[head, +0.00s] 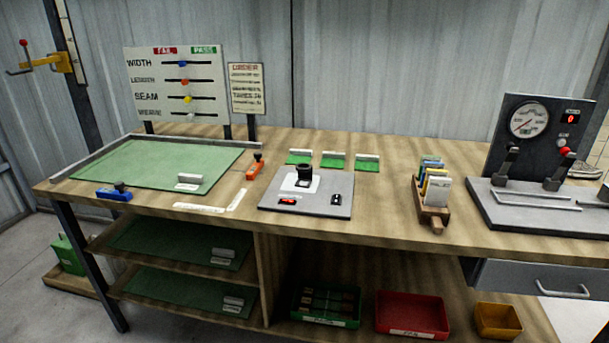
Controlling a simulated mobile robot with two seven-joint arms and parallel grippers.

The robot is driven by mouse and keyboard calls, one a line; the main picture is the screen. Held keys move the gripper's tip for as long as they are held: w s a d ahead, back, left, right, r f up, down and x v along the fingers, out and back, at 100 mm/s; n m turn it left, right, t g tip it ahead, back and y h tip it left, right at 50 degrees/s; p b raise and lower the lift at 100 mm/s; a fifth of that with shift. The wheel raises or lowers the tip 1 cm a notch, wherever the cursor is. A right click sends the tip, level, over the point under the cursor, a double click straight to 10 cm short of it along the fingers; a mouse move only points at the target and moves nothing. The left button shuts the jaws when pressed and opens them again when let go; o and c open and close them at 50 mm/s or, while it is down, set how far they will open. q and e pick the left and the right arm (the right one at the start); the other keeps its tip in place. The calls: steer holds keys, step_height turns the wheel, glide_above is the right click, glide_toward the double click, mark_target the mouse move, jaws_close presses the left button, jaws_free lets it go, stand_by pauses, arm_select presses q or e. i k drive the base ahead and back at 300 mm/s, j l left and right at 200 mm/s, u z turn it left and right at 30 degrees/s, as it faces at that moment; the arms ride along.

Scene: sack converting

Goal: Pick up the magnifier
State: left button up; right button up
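A small black upright piece that looks like the magnifier (303,173) stands on a white patch of the grey board (321,207), near the middle of the workbench (378,208). A small red-and-black item (287,201) and a small black item (336,199) lie on the board in front of it. Nothing covers the magnifier from above. Neither of my grippers shows in the head view.
Left is a green mat (150,165) with a blue tool (114,193) and an orange tool (255,167). Right are a wooden card holder (431,213) and a gauge stand (528,130). A sign board (178,90) stands behind. Bare wood lies between board and card holder.

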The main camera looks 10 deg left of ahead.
mark_target(304, 170)
steer(key=i+j, duration=0.15)
steer(key=j, duration=0.25)
steer(key=i+j, duration=0.15)
steer(key=j, duration=0.25)
steer(key=i+j+u, duration=0.1)
steer(key=j, duration=0.3)
steer(key=i+j, duration=0.25)
steer(key=j, duration=0.15)
steer(key=i+j+u, duration=0.1)
steer(key=j, duration=0.3)
steer(key=i, duration=0.1)
